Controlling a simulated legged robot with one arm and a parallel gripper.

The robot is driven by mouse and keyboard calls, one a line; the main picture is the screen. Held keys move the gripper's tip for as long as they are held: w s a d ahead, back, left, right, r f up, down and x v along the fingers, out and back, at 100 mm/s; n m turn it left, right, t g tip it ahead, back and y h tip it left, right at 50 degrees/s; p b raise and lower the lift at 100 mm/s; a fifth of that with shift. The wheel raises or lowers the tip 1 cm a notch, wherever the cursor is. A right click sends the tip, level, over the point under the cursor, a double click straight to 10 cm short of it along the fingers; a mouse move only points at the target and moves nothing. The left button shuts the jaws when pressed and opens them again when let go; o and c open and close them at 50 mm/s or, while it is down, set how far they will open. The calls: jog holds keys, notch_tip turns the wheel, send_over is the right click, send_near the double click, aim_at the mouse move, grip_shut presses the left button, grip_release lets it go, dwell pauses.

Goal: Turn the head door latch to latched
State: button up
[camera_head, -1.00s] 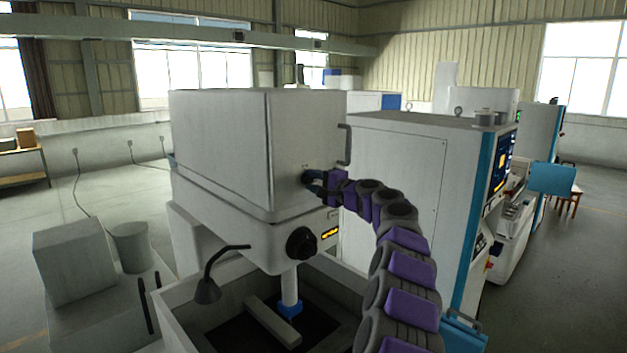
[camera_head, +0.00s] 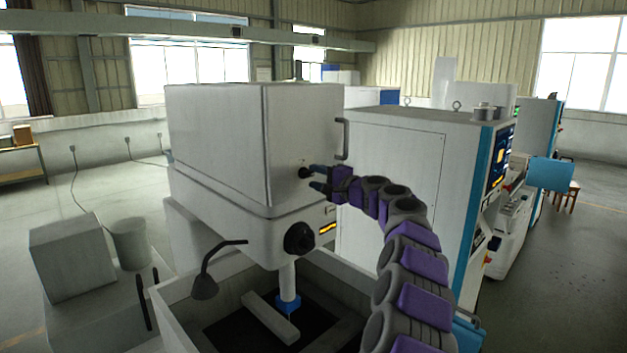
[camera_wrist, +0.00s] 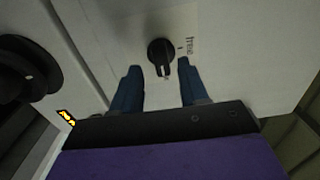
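The head door latch (camera_wrist: 161,54) is a small black knob on the white head door. In the wrist view it lies just beyond my fingertips, roughly centred between them, with its bar pointing down toward my gripper. A small mark and lettering sit beside it on the panel. In the head view the latch (camera_head: 304,173) is a dark spot on the machine head's door (camera_head: 305,135). My gripper (camera_head: 318,178) is open with blue fingers, a little to the right of the latch. The wrist view also shows my gripper (camera_wrist: 159,70) empty, its fingers apart.
A larger black knob (camera_head: 299,238) sits below on the head, and shows at left in the wrist view (camera_wrist: 28,76). A door handle (camera_head: 342,139) is above right. A black lamp (camera_head: 205,285) hangs over the tank. A tall white cabinet (camera_head: 390,185) stands close behind my arm.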

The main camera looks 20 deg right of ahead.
jog(key=b+v, duration=0.3)
jog(key=v, duration=1.2)
jog(key=shift+s, duration=0.15)
